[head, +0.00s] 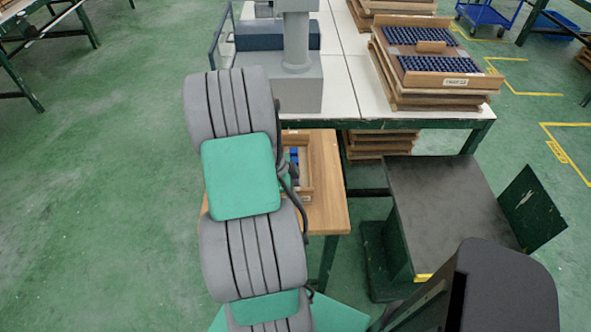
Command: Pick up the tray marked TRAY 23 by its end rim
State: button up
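A wooden tray (420,79) with rows of small dark blue pieces lies on top of a stack at the right of the white-topped table. Its front end rim faces me and carries a white label (456,82), which seems to read TRAY 23, though the print is small. A brown block shows on that rim side and another on the tray's middle. A second wooden tray (306,180) with blue pieces lies on a lower wooden table, mostly hidden behind my arm. Its label is too small to read. My gripper is not visible; only my grey and green arm shows.
The white-topped table (352,92) bears a grey column machine (298,75) left of the stack. The wooden table (328,185) stands in front. A dark-topped stand (445,200) is at the right. A blue cart (488,14) stands behind. Green floor is open at left.

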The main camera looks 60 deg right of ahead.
dwell(0.4)
jog(key=shift+f, duration=0.1)
grip_shut()
dwell(0.3)
